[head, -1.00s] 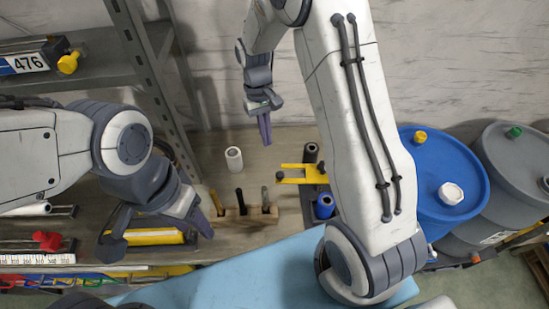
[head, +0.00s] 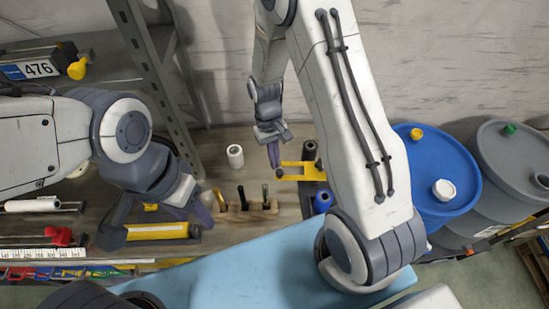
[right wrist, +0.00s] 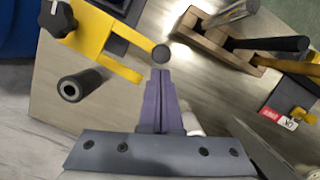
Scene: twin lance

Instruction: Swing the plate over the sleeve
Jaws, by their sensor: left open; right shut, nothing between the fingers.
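The yellow plate (head: 292,178) has prongs pointing left, beside the wooden block; in the right wrist view the plate (right wrist: 92,45) carries a black knob and a round dark knob at one prong's end. A dark hollow sleeve (head: 310,150) stands just behind it; it also shows in the right wrist view (right wrist: 83,85). A white tube (head: 235,156) stands further left. My right gripper (head: 273,155) is shut and empty near the prong tips; in the right wrist view its fingertips (right wrist: 161,74) appear close below the round knob. Contact cannot be told. My left gripper (head: 158,222) is open, left of the wooden block.
Blue (head: 440,160) and grey (head: 512,170) drums stand at right. A metal shelf (head: 75,115) rises at left.

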